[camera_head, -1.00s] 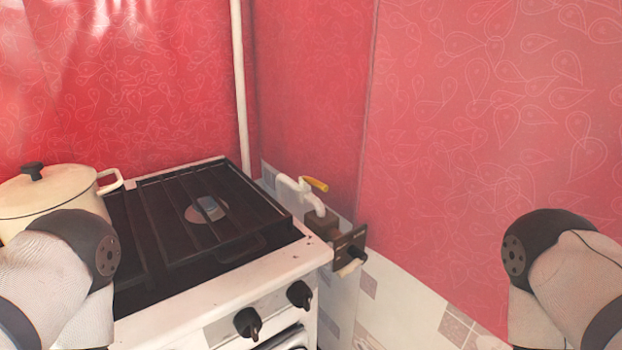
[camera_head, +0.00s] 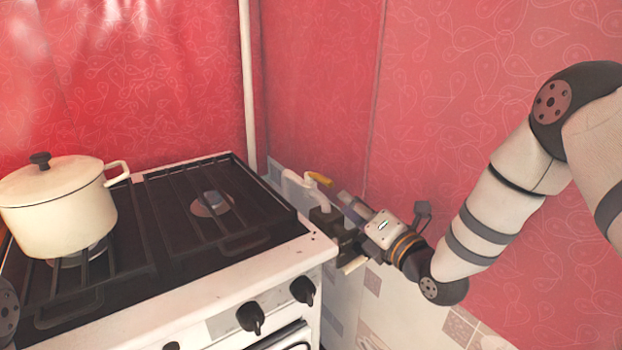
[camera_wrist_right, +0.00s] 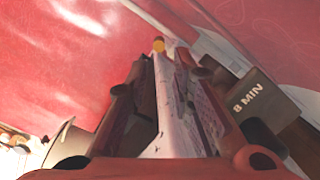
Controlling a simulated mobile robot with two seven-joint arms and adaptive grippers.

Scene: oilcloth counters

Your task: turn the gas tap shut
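The gas tap has a yellow lever (camera_head: 320,179) on a white pipe (camera_head: 305,190) at the stove's back right corner, by the wall. My right gripper (camera_head: 347,203) reaches in from the right, just right of the tap and pipe; its tips are partly hidden there. In the right wrist view, its two fingers (camera_wrist_right: 172,75) stand apart, with a pale strip showing between them. The lever's yellow end (camera_wrist_right: 158,45) shows just beyond the fingertips; I see no grip on it. My left gripper is out of view.
The stove (camera_head: 190,300) has front knobs and a cream pot (camera_head: 60,215) on its left. A dark box marked "8 MIN" (camera_wrist_right: 252,98) is close to the right finger. A white vertical pipe (camera_head: 247,90) runs up the corner.

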